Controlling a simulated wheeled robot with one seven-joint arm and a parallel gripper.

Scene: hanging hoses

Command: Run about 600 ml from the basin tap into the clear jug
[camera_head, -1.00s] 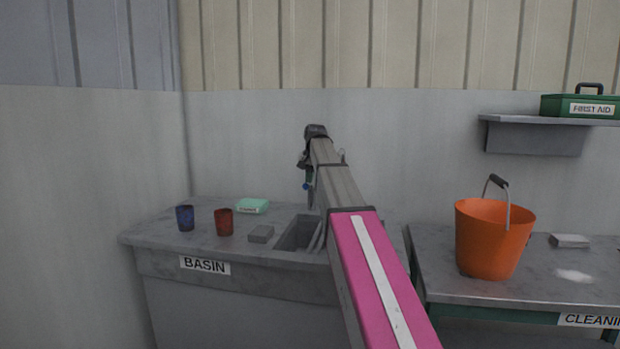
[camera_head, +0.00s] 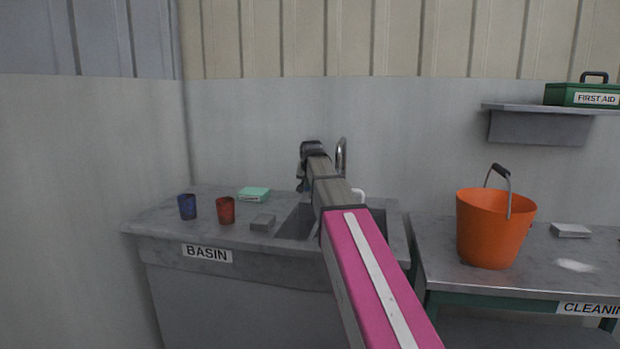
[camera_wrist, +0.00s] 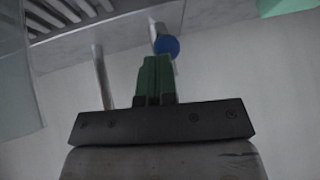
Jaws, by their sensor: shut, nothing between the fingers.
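The basin tap's curved metal spout (camera_head: 341,155) rises behind my arm in the head view. In the wrist view, a round blue knob (camera_wrist: 166,46) on a metal stem is just beyond my gripper (camera_wrist: 155,62). Its green fingers are shut together and empty; I cannot tell whether they touch the knob. A translucent, pale wall at the left of the wrist view (camera_wrist: 15,95) looks like part of the clear jug. A white handle-like loop (camera_head: 358,194) shows beside my arm in the head view. The jug's body and any water level are hidden there.
The basin counter (camera_head: 160,225) holds a blue cup (camera_head: 187,207), a red cup (camera_head: 225,210), a grey block (camera_head: 262,222) and a mint box (camera_head: 254,194). The sink (camera_head: 296,222) is partly behind my arm. An orange bucket (camera_head: 492,230) stands on the right bench.

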